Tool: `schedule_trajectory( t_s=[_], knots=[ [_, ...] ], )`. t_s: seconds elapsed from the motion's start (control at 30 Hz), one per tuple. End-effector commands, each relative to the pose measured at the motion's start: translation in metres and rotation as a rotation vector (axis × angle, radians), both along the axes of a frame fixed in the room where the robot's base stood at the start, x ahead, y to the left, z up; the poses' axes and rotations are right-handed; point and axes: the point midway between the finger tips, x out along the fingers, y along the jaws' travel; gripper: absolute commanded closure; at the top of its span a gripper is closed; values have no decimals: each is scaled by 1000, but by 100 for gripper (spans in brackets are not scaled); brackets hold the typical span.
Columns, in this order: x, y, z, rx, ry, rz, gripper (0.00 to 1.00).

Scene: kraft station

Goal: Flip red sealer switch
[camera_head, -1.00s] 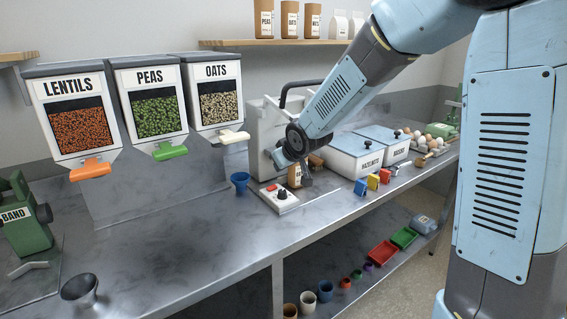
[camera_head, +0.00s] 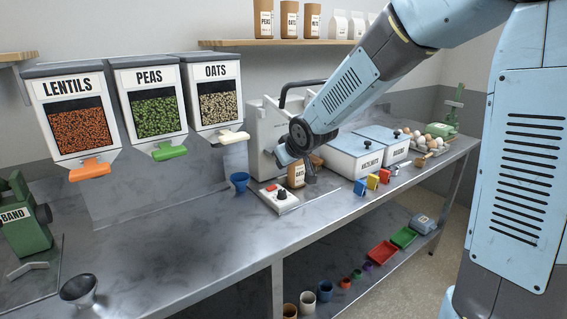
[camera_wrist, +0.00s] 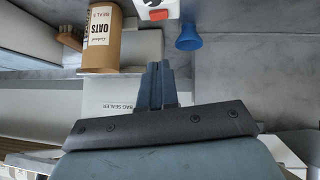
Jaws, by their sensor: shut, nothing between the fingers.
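A small white control box (camera_head: 276,198) with a red switch (camera_head: 271,188) and a black knob (camera_head: 282,195) sits on the bench in front of the bag sealer (camera_head: 264,135). In the wrist view the red switch (camera_wrist: 158,14) shows at the top, with the white box (camera_wrist: 150,5) partly cut off.
A brown oats bag (camera_head: 296,175) stands beside my gripper. A blue cup (camera_head: 239,181) is left of the box. White bins (camera_head: 352,160) and small coloured blocks (camera_head: 373,181) are to the right.

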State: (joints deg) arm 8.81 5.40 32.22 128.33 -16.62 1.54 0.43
Motion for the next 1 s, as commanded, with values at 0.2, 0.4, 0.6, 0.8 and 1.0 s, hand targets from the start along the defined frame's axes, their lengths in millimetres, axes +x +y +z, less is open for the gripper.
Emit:
schedule_trajectory(
  t_s=[0.2, 0.4, 0.6, 0.8, 1.0],
  knots=[
    [0, 1, 0, 0, 0, 1, 100],
    [-7, -11, 7, -21, 4, -25, 100],
    [-38, -57, 31, -84, 33, -135, 100],
    [-87, -112, 61, -124, 81, -278, 100],
    [-146, -158, 83, -115, 139, -411, 100]
  ],
)
